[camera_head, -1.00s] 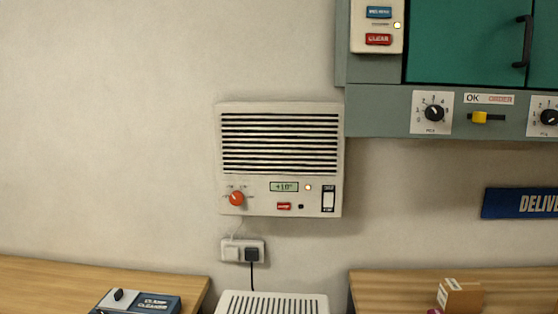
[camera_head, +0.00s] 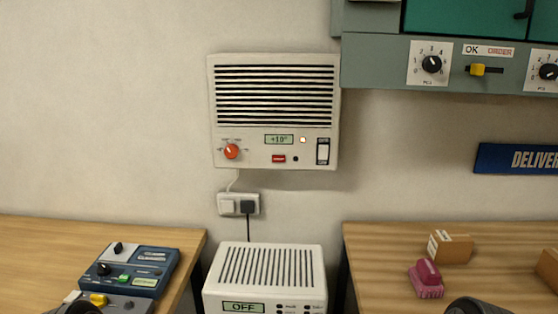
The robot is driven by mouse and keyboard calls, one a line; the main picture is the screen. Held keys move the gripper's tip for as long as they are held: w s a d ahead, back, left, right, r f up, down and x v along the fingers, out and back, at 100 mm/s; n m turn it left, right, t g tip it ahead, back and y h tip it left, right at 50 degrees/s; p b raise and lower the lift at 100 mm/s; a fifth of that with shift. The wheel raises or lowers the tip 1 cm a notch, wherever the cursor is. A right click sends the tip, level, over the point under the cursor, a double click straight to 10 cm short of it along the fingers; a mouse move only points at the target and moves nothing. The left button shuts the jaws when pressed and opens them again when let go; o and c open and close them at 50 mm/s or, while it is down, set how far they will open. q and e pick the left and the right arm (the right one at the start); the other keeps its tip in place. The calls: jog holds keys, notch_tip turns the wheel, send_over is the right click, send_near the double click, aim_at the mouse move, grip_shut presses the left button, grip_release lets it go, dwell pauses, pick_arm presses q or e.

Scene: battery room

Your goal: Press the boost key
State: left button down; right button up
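A pale wall unit (camera_head: 274,110) with a dark slatted grille hangs on the wall in the middle. Its lower strip has a red-orange knob (camera_head: 231,151), a display (camera_head: 279,139) reading about +10°, a small lit lamp (camera_head: 303,140), a small red key (camera_head: 278,158) and a white rocker switch (camera_head: 322,152). The red key's label is too small to read, so I cannot tell if it is the boost key. Below stands a white slatted box (camera_head: 266,270) with a display (camera_head: 243,307) reading OFF and several small dark marks beside it. Neither gripper's fingers show; only dark rounded parts, probably of my arms, reach the bottom edge.
A socket with a plug (camera_head: 247,206) is between the two units. A blue control device (camera_head: 130,270) lies on the left wooden table (camera_head: 40,260). A cardboard box (camera_head: 451,248) and a pink stamp-like block (camera_head: 427,279) are on the right table (camera_head: 380,260). A grey-green cabinet (camera_head: 375,62) hangs at upper right.

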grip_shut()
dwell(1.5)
